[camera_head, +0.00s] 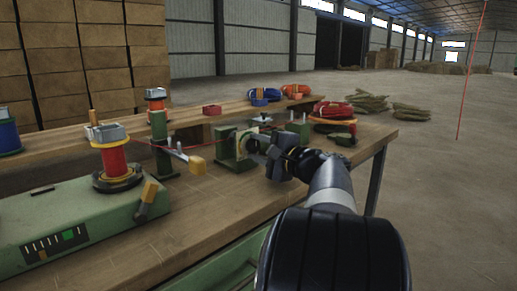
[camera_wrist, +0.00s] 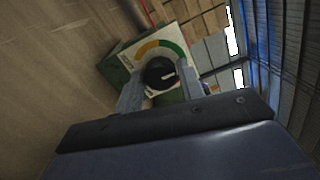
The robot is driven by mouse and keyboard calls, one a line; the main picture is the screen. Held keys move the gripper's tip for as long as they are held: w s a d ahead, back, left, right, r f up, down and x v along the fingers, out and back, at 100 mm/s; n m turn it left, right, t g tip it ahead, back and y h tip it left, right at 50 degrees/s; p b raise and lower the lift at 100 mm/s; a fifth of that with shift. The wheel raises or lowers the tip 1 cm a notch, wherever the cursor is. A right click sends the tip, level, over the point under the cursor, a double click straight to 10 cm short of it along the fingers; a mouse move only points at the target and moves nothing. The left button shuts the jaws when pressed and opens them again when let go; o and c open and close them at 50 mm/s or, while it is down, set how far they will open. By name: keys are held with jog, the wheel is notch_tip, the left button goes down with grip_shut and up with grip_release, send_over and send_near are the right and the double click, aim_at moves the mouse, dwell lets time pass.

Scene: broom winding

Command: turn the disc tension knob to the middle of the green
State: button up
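The tension knob (camera_wrist: 158,73) is round and black with a white pointer mark, seen in the wrist view. It sits on a white dial plate with a coloured arc, yellow to orange at the left and top and green (camera_wrist: 178,50) at the upper right. In the head view, my gripper (camera_head: 262,146) is at the front of the green tension block (camera_head: 230,158), hiding most of the dial.
A green winder (camera_head: 90,215) with a red spool (camera_head: 114,162) stands left on the wooden bench (camera_head: 215,205). A red wire runs from it towards the block. Open floor lies at the right.

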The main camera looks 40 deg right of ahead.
jog(key=o, duration=0.3)
jog(key=s+p, duration=0.1)
jog(key=s, duration=0.5)
jog(key=s+d+p, duration=0.1)
jog(key=s, duration=0.2)
jog(key=shift+s+p, duration=0.3)
jog(key=shift+s, duration=0.6)
jog(key=w+b, duration=0.1)
jog(key=w, duration=0.2)
jog(key=w+b, duration=0.1)
jog(key=w, duration=0.3)
jog(key=w+a, duration=0.1)
jog(key=w, duration=0.3)
jog(key=shift+b, duration=0.4)
jog(key=shift+s+p, duration=0.1)
jog(key=shift+p, duration=0.2)
jog(key=shift+s+f+b, duration=0.1)
jog(key=shift+b, duration=0.2)
